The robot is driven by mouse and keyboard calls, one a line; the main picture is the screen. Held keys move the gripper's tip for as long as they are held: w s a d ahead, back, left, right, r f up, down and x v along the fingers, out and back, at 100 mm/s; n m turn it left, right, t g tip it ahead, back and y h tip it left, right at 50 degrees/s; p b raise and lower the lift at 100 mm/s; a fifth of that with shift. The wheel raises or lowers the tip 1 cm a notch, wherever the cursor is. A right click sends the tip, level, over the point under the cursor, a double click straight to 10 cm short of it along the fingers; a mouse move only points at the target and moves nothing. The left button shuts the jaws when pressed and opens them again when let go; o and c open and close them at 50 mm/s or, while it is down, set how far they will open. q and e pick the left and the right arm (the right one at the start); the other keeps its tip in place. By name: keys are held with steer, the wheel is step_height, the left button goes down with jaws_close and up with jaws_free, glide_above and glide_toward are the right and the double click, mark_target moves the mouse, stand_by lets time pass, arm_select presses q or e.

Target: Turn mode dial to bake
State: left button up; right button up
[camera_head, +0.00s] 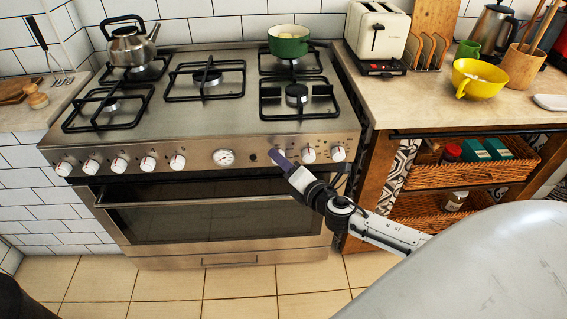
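The steel oven and stove (210,135) has a front control strip with a row of white knobs. Several knobs are on the left, and two, a nearer one (309,155) and an outer one (338,153), are on the right. A round white gauge-like dial (223,157) sits near the middle, with a small dark button (253,158) to its right. I cannot read which knob is the mode dial. My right gripper (279,158) is at the strip, just left of the two right knobs, and hides part of it. Its finger opening and any contact cannot be made out. My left gripper is out of view.
The oven door handle (200,201) runs below the knobs. A kettle (131,45) and a green pot (288,42) stand on the stove. The counter (420,105) at right holds a toaster (377,35) and a yellow bowl (479,80). Tiled floor in front is clear.

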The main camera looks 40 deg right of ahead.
steer(key=shift+w, duration=0.15)
steer(key=shift+c, duration=0.3)
steer(key=c, duration=1)
arm_select(q)
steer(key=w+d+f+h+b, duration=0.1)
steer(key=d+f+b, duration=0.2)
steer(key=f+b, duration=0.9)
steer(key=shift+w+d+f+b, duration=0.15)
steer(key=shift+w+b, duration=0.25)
steer(key=shift+b, duration=4.25)
arm_select(e)
steer(key=shift+f+m+t+h, duration=0.2)
steer(key=shift+m+t, duration=0.65)
steer(key=shift+m, duration=1)
steer(key=shift+f+m+t+h, duration=0.25)
steer(key=shift+m+t, duration=0.65)
steer(key=shift+m, duration=0.9)
steer(key=shift+f+m+t+h, duration=0.1)
steer(key=shift+f+m+t, duration=0.2)
steer(key=shift+m+t, duration=1.05)
steer(key=shift+m+g, duration=0.5)
